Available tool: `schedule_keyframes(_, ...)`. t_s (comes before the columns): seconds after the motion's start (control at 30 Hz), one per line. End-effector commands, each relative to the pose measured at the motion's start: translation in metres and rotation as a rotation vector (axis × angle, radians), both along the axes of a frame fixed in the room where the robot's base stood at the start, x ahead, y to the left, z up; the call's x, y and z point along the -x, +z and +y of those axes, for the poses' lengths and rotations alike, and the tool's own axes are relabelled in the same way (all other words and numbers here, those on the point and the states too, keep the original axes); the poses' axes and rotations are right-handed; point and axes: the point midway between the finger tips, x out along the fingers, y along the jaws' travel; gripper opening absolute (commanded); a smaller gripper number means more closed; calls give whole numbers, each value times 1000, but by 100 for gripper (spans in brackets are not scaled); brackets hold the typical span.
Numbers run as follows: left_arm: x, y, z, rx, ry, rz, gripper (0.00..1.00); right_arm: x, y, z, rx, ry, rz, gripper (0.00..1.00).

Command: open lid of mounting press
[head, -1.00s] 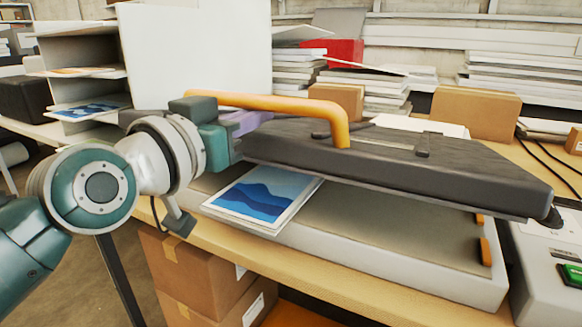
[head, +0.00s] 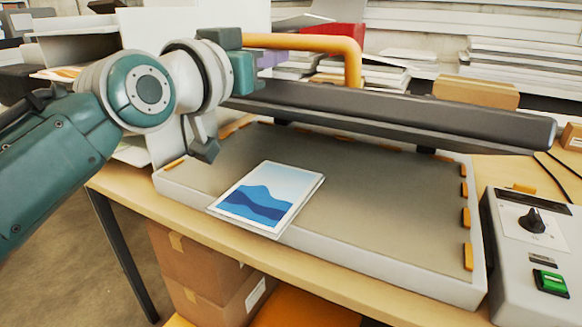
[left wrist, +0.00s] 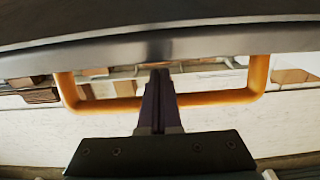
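The press lid (head: 400,112) is a long dark slab, raised well clear of the grey press bed (head: 380,205) and tilted up, so I see it nearly edge-on. Its orange handle (head: 354,62) stands on the lid's front and also shows as a wide U in the left wrist view (left wrist: 220,98). My left gripper (head: 272,58) is at the handle's left part. In the left wrist view its purple fingers (left wrist: 158,98) are close together across the handle's bar, shut on it. The exact contact is partly hidden. My right gripper is not in view.
A blue-and-white picture print (head: 266,195) lies on the bed's front left. Orange tabs (head: 466,217) line the bed's edge. A control box (head: 533,250) with a black knob and green switch stands at right. Cardboard boxes (head: 205,270) are under the table; stacked boards (head: 520,70) are behind.

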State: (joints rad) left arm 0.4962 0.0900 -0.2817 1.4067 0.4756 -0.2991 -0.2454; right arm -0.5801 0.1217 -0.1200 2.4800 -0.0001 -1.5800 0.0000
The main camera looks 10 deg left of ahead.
Motion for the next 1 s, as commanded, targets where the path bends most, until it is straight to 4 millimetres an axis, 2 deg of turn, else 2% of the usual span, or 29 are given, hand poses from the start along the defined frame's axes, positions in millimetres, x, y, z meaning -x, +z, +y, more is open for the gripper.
schedule_keyframes(0.2,-17,29,-7,0,-1,-4,0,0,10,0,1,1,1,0)
schedule_keyframes(0.37,-25,39,-10,1,-1,-2,0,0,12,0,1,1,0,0)
schedule_keyframes(0.5,-30,45,-12,1,-1,-3,0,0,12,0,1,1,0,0)
schedule_keyframes(0.8,-55,77,-21,-1,-1,-4,0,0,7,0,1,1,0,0)
schedule_keyframes(1.0,-64,84,-24,0,-1,-4,0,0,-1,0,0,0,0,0)
